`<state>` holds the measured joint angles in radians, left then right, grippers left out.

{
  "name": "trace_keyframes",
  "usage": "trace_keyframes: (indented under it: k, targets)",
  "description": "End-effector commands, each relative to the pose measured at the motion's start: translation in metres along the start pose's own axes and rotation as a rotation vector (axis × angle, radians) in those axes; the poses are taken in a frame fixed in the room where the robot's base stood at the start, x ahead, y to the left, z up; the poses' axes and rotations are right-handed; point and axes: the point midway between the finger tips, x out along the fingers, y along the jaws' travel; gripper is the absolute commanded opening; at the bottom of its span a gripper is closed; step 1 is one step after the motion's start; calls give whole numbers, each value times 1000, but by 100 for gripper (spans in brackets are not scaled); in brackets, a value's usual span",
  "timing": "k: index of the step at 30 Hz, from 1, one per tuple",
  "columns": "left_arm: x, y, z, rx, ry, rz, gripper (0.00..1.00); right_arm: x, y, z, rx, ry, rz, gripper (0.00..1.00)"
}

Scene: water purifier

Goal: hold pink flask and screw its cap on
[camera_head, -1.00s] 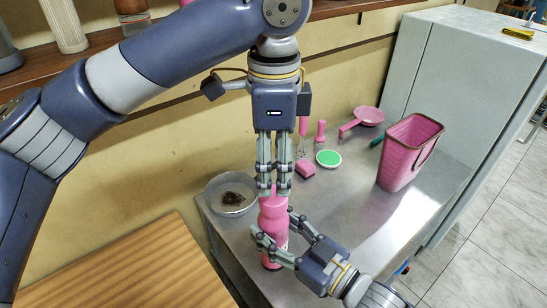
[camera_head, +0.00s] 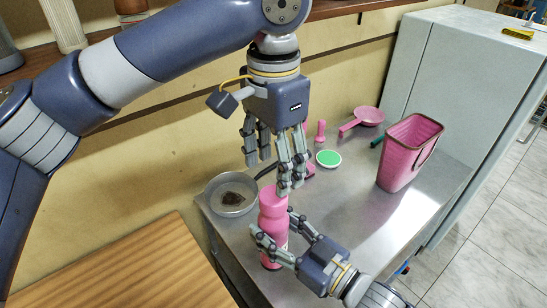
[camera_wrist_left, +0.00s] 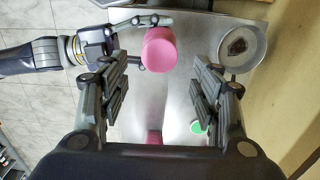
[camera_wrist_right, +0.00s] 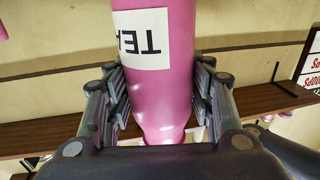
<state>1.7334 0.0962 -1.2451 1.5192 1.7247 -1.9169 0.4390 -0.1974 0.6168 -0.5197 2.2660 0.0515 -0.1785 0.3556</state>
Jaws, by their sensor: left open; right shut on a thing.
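The pink flask (camera_head: 272,238) stands upright on the steel counter, its pink top at about the height of the left fingertips. My right gripper (camera_head: 275,247) is shut around its body from the right. The right wrist view shows the flask (camera_wrist_right: 160,75) between the fingers, with a white label whose letters are inverted. My left gripper (camera_head: 272,172) is open and empty just above the flask. The left wrist view shows the pink cap or top (camera_wrist_left: 159,48) from above, between the open fingers. I cannot tell how tightly the cap sits.
A round metal bowl (camera_head: 231,195) with something dark in it stands left of the flask. A green-topped round item (camera_head: 328,158), a pink ladle (camera_head: 364,118) and a pink basket (camera_head: 408,153) are farther back. The counter right of the flask is largely clear.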

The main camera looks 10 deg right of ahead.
Motion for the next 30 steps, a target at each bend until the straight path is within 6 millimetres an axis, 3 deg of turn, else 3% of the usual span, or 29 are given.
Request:
trace_keyframes:
  k: [15, 27, 30]
  targets:
    - [69, 0, 0, 1, -1, 1, 58, 0, 0, -2, -1, 5, -1, 0]
    - [76, 0, 0, 1, 0, 1, 58, 0, 0, -2, -1, 5, -1, 0]
    - [75, 0, 0, 1, 0, 1, 36, 0, 0, -2, -1, 5, -1, 0]
